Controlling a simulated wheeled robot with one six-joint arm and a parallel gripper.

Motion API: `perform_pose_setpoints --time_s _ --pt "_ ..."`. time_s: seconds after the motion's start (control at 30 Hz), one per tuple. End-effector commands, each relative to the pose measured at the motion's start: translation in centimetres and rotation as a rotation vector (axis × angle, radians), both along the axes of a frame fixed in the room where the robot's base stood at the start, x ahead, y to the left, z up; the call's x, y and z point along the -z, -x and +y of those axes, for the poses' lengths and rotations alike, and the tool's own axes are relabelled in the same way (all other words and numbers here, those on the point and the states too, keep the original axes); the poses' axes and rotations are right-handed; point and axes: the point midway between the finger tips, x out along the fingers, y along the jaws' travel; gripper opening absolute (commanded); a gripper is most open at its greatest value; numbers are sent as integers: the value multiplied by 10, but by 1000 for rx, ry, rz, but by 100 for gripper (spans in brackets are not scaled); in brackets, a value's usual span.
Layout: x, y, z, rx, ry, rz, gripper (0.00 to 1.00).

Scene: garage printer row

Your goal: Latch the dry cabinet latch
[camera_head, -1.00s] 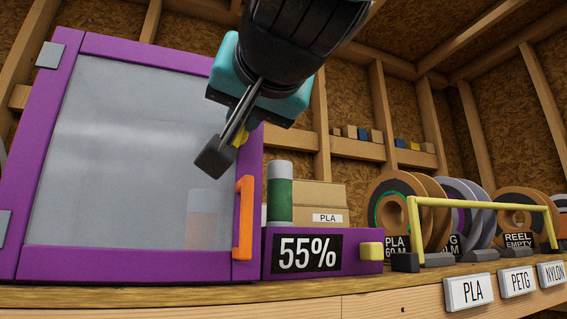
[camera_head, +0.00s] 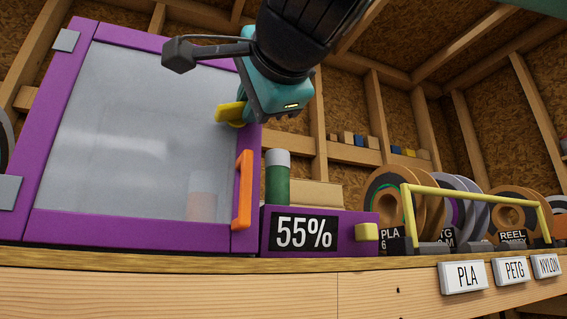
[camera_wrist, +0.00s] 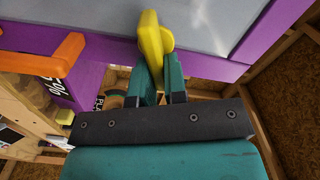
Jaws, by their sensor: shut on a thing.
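The dry cabinet (camera_head: 45,190) has a purple frame and a grey see-through door pane (camera_head: 140,130). An orange handle (camera_head: 242,190) stands upright on the door's right side. The yellow latch (camera_head: 229,112) is at the door's upper right edge, its end pointing left over the pane. My gripper (camera_head: 243,118) comes from above with its teal body at that edge. In the wrist view, its teal fingers (camera_wrist: 164,72) are shut on the yellow latch (camera_wrist: 153,45), which lies across the purple door edge. The fingers hide part of the latch. The door looks flush with the frame.
A purple box with a 55% display (camera_head: 304,232) and a yellow button (camera_head: 367,232) stands right of the cabinet. A green-and-white cylinder (camera_head: 277,178) stands behind it. A yellow bar (camera_head: 475,196) fronts several filament spools (camera_head: 392,195) on the wooden bench (camera_head: 200,261).

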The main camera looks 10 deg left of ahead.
Motion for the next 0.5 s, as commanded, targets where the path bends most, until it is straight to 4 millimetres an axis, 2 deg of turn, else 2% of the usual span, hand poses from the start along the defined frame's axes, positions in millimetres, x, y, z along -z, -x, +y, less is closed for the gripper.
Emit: perform_pose_setpoints --time_s 0.2,0.5 --pt "5 -1 -2 2 -156 94 0" --pt "7 -1 -2 2 -300 183 0"
